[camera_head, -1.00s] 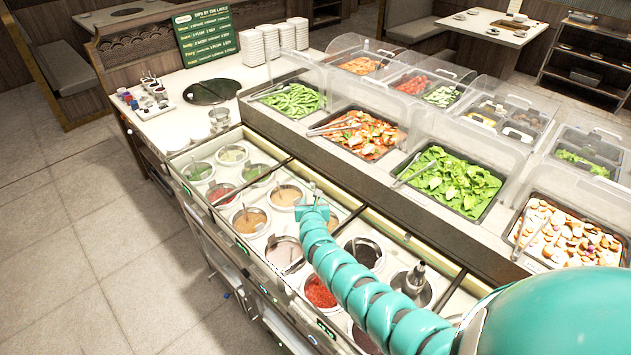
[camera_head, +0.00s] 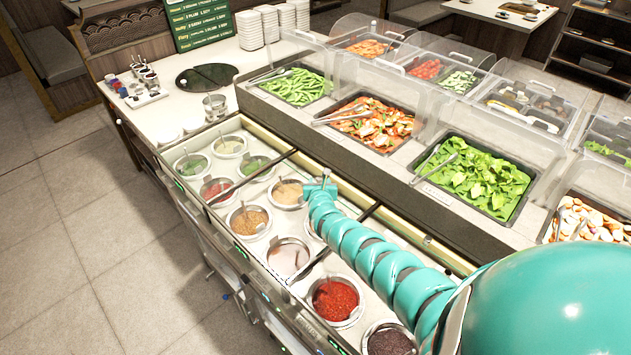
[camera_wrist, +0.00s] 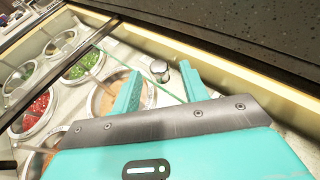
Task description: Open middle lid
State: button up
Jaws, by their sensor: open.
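The middle lid (camera_head: 313,262) is a clear pane lying flat over the middle group of sauce wells, between two dark dividers. A small silver knob (camera_wrist: 159,71) stands near the back rail, just beyond the fingertips in the wrist view. A greenish glass edge runs diagonally close to the knob. My gripper (camera_wrist: 158,80) is open, its two teal fingers apart on either side of the knob's line, holding nothing. In the head view my gripper (camera_head: 321,187) is over the back part of the middle section. I cannot tell whether a finger touches the glass.
Sauce wells with ladles lie under the glass, including a red one (camera_head: 335,299) and an orange one (camera_head: 288,193). The salad counter with clear covers (camera_head: 440,120) rises directly behind the back rail (camera_head: 350,185). Free floor (camera_head: 70,250) lies at left.

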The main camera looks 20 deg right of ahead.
jog(key=shift+b+x, duration=0.3)
jog(key=shift+x, duration=0.5)
jog(key=shift+r, duration=0.1)
grip_shut()
jog(key=shift+w+d+b, duration=0.25)
jog(key=shift+d+b, duration=0.15)
jog(key=shift+d, duration=0.4)
jog(key=shift+w+d+b, duration=0.25)
jog(key=shift+d+b, duration=0.15)
jog(key=shift+d, duration=0.35)
jog(key=shift+w+d+b, duration=0.3)
jog(key=shift+d+b, duration=0.1)
jog(key=shift+d, duration=0.4)
jog(key=shift+a, duration=0.1)
grip_release()
jog(key=shift+r, duration=0.1)
